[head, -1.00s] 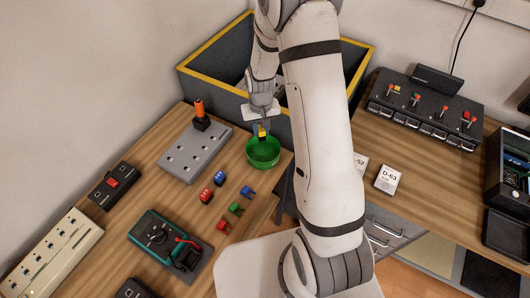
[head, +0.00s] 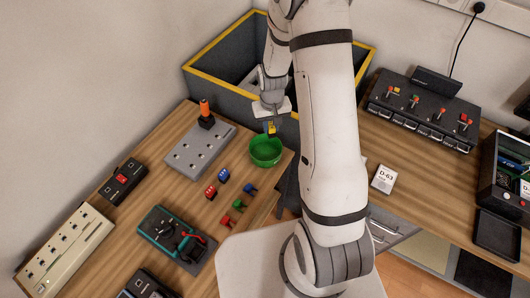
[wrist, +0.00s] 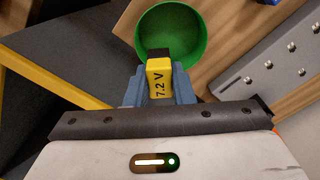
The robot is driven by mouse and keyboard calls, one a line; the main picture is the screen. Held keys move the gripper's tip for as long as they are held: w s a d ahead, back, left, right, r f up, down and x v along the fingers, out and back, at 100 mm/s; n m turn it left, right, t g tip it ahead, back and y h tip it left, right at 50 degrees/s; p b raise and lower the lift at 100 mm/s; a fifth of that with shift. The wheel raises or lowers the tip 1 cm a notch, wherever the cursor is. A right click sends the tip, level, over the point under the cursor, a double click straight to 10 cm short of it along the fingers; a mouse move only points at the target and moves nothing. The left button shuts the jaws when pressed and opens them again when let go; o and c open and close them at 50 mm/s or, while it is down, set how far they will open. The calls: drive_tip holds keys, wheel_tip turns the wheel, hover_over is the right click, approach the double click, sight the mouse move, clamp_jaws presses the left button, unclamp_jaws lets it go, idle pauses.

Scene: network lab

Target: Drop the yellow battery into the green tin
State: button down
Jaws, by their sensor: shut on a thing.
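The yellow battery (wrist: 159,80), marked 7.2 V with a dark end, is held between the fingers of my gripper (wrist: 160,88). In the head view the battery (head: 270,128) is small, just below my gripper (head: 270,122). The green tin (head: 266,152) is round and open, standing on the wooden bench near its right edge. The battery is above the tin's far side in the head view. In the wrist view the dark end overlaps the near rim of the tin (wrist: 190,45). The visible inside of the tin looks empty.
A large grey bin with a yellow rim (head: 222,58) stands behind the tin. Small red and blue parts (head: 222,176) lie in front, with a multimeter (head: 172,232) nearer.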

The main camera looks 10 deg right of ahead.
drive_tip(key=shift+f+b, duration=0.8)
drive_tip(key=shift+f, duration=1)
drive_tip(key=c, duration=1.2)
unclamp_jaws()
drive_tip(key=shift+o, duration=0.2)
drive_tip(key=shift+r, duration=0.1)
drive_tip(key=shift+r+b, duration=0.7)
drive_tip(key=shift+r, duration=3.15)
